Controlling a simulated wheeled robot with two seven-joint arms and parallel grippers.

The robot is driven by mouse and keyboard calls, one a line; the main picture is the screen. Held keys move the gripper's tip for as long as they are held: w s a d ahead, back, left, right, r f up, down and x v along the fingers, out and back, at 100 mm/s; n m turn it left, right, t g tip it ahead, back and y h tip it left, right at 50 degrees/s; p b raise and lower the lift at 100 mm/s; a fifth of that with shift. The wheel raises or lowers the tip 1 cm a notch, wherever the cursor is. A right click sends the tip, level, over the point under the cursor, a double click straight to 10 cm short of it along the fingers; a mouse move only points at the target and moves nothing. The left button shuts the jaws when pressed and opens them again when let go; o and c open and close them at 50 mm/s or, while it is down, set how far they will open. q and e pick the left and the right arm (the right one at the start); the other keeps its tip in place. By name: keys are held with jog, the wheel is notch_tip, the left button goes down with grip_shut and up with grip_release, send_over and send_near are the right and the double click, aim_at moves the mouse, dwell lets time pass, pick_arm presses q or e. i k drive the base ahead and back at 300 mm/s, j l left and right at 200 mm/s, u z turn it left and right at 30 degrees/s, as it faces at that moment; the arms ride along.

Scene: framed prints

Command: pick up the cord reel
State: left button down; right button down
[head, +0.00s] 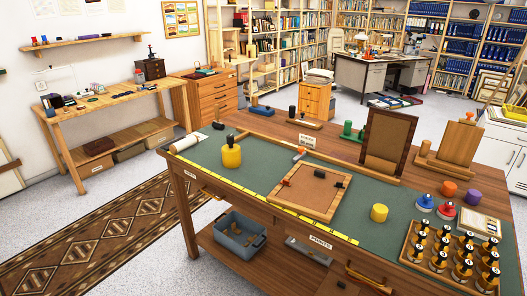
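I cannot tell for sure which thing is the cord reel. A small yellow cylinder (379,213), an orange one (449,188) and a purple one (473,198) stand reel-like on the right part of the bench. A larger yellow body with a dark knob (231,156) stands on the left part of the green mat (262,152). A blue piece (425,202) and a red piece (446,210) with dark knobs stand at the right. Neither of my grippers is in view.
A wooden frame (290,204) lies on the mat near the front edge; another frame (388,137) stands upright behind. A wooden tray (408,257) of several dark-capped bottles fills the right front corner. A grey bin (220,234) sits on the lower shelf. Patterned rug lies left.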

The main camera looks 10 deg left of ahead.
aim_at(232, 159)
jog(key=i+j+z, duration=0.4)
jog(key=j, duration=0.2)
jog(key=i+j+z, duration=0.2)
jog(key=j, duration=0.15)
jog(key=j+z, duration=0.2)
jog(key=j, duration=0.15)
jog(key=i+j, duration=0.1)
jog(key=j, duration=0.3)
jog(key=i+j, duration=0.15)
jog(key=j, duration=0.2)
jog(key=i+j, duration=0.1)
jog(key=j, duration=0.3)
jog(key=i+j+z, duration=0.1)
jog(key=j, duration=0.3)
jog(key=i+j, duration=0.15)
jog(key=j, duration=0.25)
jog(key=i+j, duration=0.1)
jog(key=j, duration=0.3)
jog(key=k+j, duration=0.1)
jog(key=k, duration=0.3)
